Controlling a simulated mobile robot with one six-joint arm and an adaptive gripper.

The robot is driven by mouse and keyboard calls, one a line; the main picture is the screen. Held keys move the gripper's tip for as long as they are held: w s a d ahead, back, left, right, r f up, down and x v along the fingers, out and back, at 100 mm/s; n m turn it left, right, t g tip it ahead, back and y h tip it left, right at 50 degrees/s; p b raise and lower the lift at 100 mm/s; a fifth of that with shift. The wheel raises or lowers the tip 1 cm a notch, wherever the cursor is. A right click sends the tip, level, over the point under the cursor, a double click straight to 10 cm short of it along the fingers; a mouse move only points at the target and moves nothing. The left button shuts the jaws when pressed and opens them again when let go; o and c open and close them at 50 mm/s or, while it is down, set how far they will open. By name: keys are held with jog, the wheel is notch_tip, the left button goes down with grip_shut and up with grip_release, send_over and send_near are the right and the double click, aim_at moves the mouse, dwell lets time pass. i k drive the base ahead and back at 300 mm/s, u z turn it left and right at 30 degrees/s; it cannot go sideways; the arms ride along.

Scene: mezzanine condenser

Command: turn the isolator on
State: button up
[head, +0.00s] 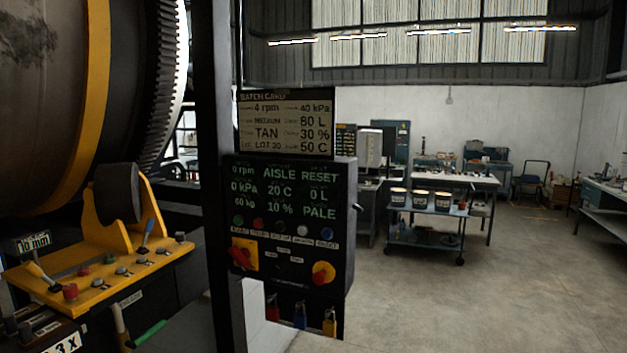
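A black control panel (285,210) is fixed beside a dark upright post, right of the big drum. Low on its left side, a red rotary handle (240,258) sits on a yellow square plate, and it looks like the isolator. The handle appears slanted, but its markings are too small to read. A second red control (323,272) on a yellow round base is at the lower right of the panel. My gripper is not in view, and nothing is seen touching either control.
A yellow console (100,285) with levers and knobs stands at the lower left, under the drum (60,100). Benches line the back and right. The floor (480,300) at right front is clear.

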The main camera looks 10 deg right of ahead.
aim_at(242, 256)
jog(key=k, duration=1.35)
jog(key=u, duration=0.2)
jog(key=i, duration=0.45)
jog(key=u, duration=0.6)
jog(key=i, duration=1.4)
jog(key=z, duration=0.65)
